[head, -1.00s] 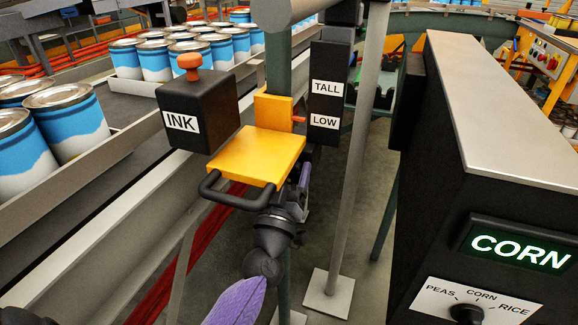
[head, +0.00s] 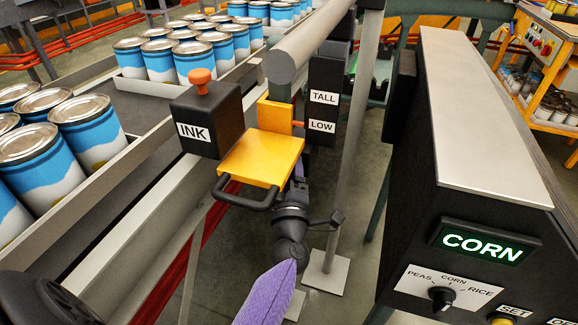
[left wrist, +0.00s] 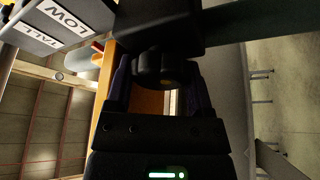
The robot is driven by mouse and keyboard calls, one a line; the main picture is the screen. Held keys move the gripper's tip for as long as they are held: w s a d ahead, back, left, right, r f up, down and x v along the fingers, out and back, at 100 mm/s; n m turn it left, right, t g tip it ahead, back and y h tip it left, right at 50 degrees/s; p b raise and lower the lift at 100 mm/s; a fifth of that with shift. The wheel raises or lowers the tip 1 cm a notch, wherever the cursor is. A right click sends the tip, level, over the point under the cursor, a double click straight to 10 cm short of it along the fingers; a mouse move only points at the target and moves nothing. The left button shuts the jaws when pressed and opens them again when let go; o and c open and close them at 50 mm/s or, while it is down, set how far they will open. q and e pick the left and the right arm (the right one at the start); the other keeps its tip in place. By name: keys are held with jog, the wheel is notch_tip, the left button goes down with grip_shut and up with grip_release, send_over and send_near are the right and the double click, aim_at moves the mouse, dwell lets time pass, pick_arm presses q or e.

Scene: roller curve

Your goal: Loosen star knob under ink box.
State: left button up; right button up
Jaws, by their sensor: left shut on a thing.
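The ink box (head: 207,119) is a dark box with an orange-red button on top and an INK label, beside a yellow plate (head: 262,155) with a black handle on the post. My left arm reaches up from the bottom of the head view, and its gripper is mostly hidden under the plate. In the left wrist view my left gripper (left wrist: 158,88) has its two dark purple fingers on either side of a dark lobed star knob (left wrist: 163,66) and is shut on it. The knob is hidden in the head view. My right gripper is not in view.
A TALL/LOW plate (head: 323,98) stands right of the post, close to my left wrist. A grey slanted pole (head: 349,160) runs beside it. The black CORN cabinet (head: 480,150) fills the right. A conveyor with blue cans (head: 45,160) runs at left.

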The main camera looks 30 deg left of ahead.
pick_arm(q)
jog(key=shift+r+n, duration=0.15)
jog(key=shift+n, duration=0.35)
jog(key=shift+g, duration=0.3)
